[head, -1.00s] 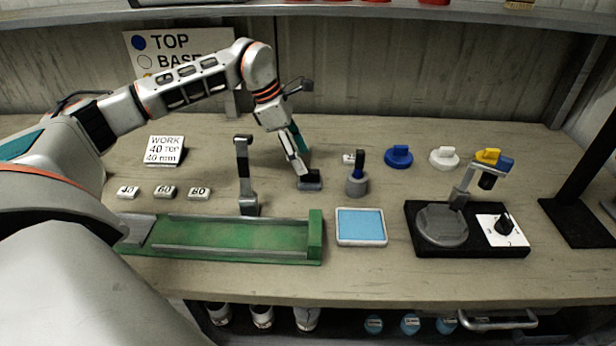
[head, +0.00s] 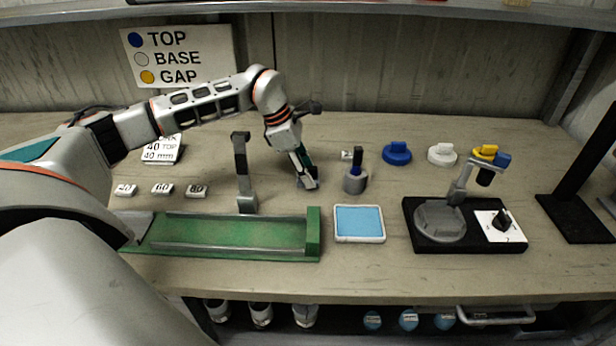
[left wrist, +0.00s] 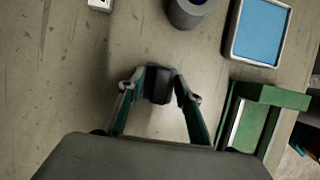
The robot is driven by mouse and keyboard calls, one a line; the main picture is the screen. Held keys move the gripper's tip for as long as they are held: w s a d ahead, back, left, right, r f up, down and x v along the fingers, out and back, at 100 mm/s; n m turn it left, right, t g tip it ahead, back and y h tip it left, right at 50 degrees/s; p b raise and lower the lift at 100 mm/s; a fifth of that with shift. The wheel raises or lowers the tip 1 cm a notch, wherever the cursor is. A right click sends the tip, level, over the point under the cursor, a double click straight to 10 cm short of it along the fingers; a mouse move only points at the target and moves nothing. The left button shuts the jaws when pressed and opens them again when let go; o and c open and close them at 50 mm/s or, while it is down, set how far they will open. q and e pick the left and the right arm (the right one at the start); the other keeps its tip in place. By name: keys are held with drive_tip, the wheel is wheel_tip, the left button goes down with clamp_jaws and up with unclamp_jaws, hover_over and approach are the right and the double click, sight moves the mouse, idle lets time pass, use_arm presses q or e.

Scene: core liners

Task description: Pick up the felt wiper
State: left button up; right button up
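The felt wiper, a small dark grey block, lies on the bench between the fingertips of my left gripper (head: 306,179). In the head view the fingers partly hide the wiper (head: 311,184). In the left wrist view the wiper (left wrist: 158,84) shows between the two green-lined fingers of the left gripper (left wrist: 160,88). One finger stands on each side, close to it. The fingers look spread, and I cannot make out firm contact. My right gripper is in neither view.
A blue pad tray (head: 360,224) and a green trough (head: 228,236) lie in front. A grey upright post (head: 243,173) stands to the left. Blue (head: 397,153) and white (head: 441,154) caps are farther right.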

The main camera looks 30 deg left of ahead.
sight(308, 168)
use_arm(q)
drive_tip(key=shift+r, duration=0.1)
wheel_tip(308, 168, up, 20)
drive_tip(key=p, duration=0.1)
drive_tip(key=shift+p, duration=0.3)
idle(0.3)
drive_tip(key=o, duration=0.4)
drive_tip(key=shift+c, duration=1.5)
